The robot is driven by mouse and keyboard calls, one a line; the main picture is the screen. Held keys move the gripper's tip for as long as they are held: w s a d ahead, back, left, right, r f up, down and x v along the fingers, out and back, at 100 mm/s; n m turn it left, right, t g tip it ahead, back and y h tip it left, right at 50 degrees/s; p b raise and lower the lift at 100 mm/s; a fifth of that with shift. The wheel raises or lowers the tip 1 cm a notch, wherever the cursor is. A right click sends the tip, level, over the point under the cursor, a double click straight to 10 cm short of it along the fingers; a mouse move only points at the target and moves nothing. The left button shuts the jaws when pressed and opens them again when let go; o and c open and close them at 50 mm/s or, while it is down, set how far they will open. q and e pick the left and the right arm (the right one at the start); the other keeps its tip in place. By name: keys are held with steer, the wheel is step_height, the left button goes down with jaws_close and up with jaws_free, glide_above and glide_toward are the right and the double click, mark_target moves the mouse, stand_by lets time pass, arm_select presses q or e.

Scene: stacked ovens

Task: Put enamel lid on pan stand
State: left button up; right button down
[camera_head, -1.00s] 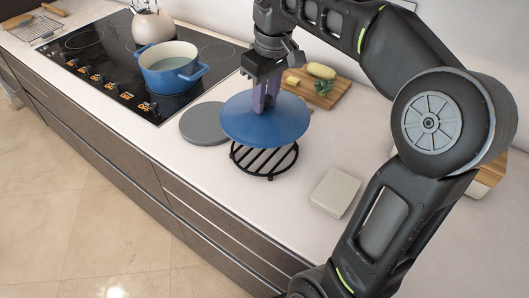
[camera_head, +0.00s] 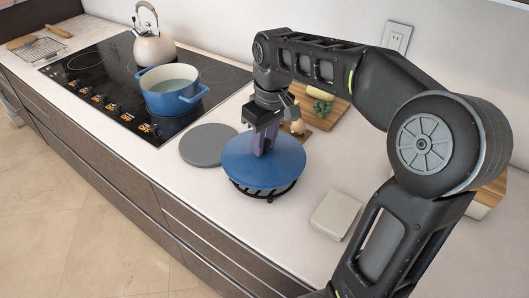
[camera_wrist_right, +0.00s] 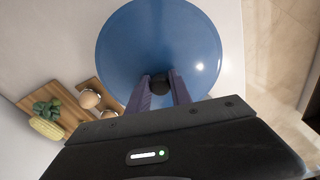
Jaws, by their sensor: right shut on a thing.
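The blue enamel lid (camera_head: 252,168) lies roughly level over the black pan stand (camera_head: 284,192) on the counter. Only the near and right rim of the stand shows under it. I cannot tell whether the lid rests on the stand or hangs just above it. My right gripper (camera_head: 262,145) comes down from above and is shut on the lid's dark knob. In the right wrist view the two purple fingers are on either side of the knob (camera_wrist_right: 160,84), with the blue lid (camera_wrist_right: 150,40) beyond. My left gripper is not in view.
A grey round disc (camera_head: 207,144) lies left of the stand. A pale square block (camera_head: 335,215) lies to its right. A cutting board (camera_head: 328,112) with food is behind. A blue pot (camera_head: 172,92) and a kettle (camera_head: 154,46) stand on the black hob (camera_head: 98,78).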

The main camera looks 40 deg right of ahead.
mark_target(265, 148)
steer(key=shift+f, duration=1.85)
steer(key=shift+f, duration=0.1)
steer(key=c, duration=1.2)
jaws_free()
steer(key=shift+o, duration=0.2)
step_height(265, 148, up, 12)
steer(key=s+p, duration=0.1)
steer(key=shift+s, duration=0.25)
